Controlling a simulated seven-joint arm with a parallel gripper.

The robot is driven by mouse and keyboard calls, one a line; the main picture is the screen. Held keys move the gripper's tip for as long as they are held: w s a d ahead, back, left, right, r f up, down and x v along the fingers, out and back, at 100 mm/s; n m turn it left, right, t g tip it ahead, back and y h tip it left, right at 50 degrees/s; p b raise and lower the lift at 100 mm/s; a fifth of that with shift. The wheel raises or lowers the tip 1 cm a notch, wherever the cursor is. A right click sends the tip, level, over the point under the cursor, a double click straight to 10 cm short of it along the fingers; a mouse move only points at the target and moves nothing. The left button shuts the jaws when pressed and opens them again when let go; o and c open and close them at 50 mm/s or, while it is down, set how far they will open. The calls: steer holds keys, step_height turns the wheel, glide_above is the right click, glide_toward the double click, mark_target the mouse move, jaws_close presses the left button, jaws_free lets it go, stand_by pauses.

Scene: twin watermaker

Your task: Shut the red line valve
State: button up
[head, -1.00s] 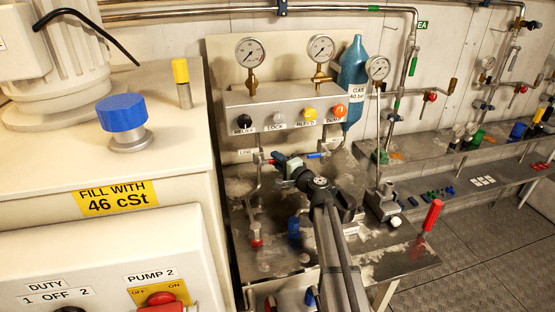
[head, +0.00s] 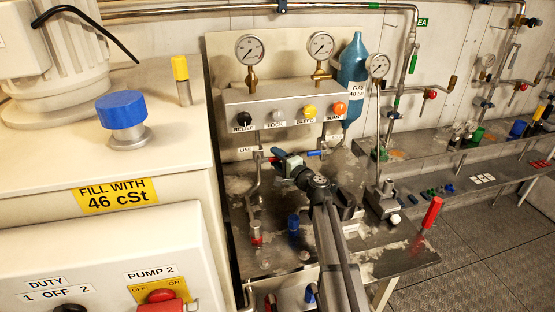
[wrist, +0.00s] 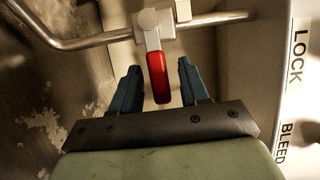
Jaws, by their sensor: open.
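The red line valve has a red lever handle (wrist: 158,76) on a pale metal body (wrist: 152,24) set in a pipe, seen in the wrist view. The handle points down toward my palm. My gripper (wrist: 158,70) is open, with one blue finger on each side of the handle and a visible gap to both. In the head view my gripper (head: 281,158) is at the pipework below the LINE label (head: 246,149). There the red handle is small and mostly hidden by my gripper.
A blue-handled valve (head: 316,153) sits close to the right of my gripper. The knob panel (head: 290,105) with its gauges is just above. A red-topped fitting (head: 256,232) and a blue one (head: 293,224) stand on the bench nearer the camera. A red lever (head: 432,212) rises at the bench's right edge.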

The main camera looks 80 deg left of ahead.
steer(key=v, duration=1.4)
steer(key=shift+a, duration=0.15)
